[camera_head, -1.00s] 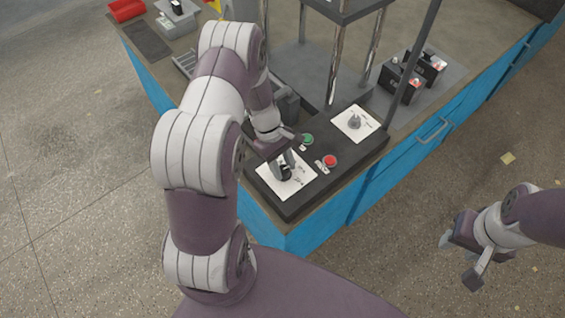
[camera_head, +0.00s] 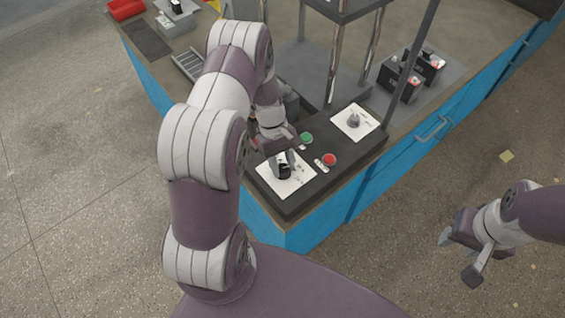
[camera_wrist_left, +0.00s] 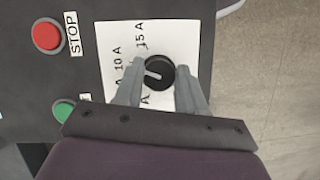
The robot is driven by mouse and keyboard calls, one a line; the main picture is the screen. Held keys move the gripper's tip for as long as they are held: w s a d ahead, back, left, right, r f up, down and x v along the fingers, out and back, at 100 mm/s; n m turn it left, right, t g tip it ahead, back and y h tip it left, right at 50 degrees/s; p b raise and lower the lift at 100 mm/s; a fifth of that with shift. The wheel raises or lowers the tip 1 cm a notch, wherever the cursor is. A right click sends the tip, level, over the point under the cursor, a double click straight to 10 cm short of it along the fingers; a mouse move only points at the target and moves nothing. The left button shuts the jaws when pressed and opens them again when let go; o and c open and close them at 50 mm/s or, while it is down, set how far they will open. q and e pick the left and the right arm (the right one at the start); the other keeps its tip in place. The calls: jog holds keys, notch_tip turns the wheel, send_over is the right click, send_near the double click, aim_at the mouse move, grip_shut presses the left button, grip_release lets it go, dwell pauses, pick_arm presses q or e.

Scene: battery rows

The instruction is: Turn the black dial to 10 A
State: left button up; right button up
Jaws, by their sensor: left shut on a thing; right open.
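The black dial (camera_wrist_left: 158,76) sits on a white card (camera_wrist_left: 115,35) printed with several ampere labels, among them 10 A and 15 A. Its pale pointer mark faces left in the left wrist view, roughly toward the 10 A label (camera_wrist_left: 118,65); the exact alignment is hard to tell. In the head view the dial (camera_head: 284,171) is at the near end of the dark control panel (camera_head: 310,189). My left gripper (camera_wrist_left: 160,72) is shut on the dial, one finger on each side. My right gripper (camera_head: 458,260) is open and empty, away from the bench at the right.
The panel also carries a red STOP button (camera_head: 329,159), a green button (camera_head: 306,138) and a grey knob (camera_head: 353,121) on another white card. Metal posts (camera_head: 334,60) rise behind it. Dark battery-like boxes (camera_head: 400,80) stand at the back right. Open floor lies right of the bench.

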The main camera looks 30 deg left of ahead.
pick_arm(q)
jog(key=o, duration=1.1)
jog(key=shift+c, duration=0.2)
jog(key=p+v, duration=0.3)
jog(key=v, duration=0.9)
jog(key=shift+r+p, duration=0.35)
